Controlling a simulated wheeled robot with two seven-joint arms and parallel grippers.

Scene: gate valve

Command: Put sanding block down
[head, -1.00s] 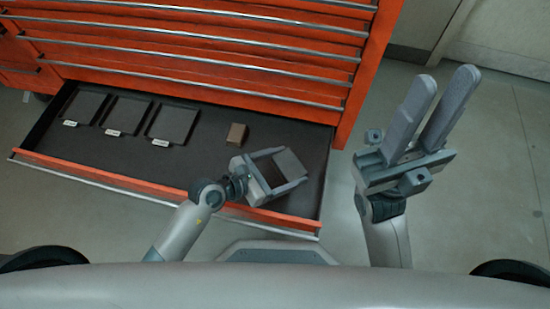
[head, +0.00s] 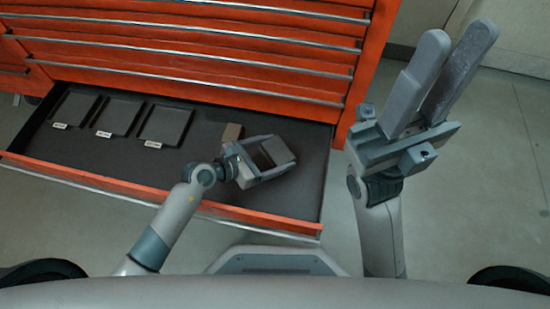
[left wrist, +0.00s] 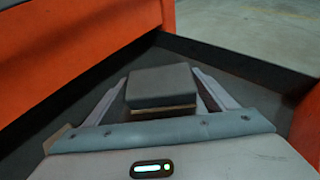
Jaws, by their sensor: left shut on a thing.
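My left gripper (head: 274,157) is shut on the sanding block (head: 278,149), a dark grey slab between its two fingers, over the right part of the open drawer. In the left wrist view the sanding block (left wrist: 160,86) shows a grey top and a tan lower layer, between the fingers. I cannot tell whether its underside touches the drawer floor. My right gripper (head: 457,40) is open and empty, above the floor to the right of the cabinet.
The open drawer (head: 300,205) has a dark floor and an orange front edge. A small brown block (head: 232,131) lies just behind my left gripper. Several labelled dark trays, one the right-hand tray (head: 165,124), lie at left. Bare drawer floor lies between trays and gripper.

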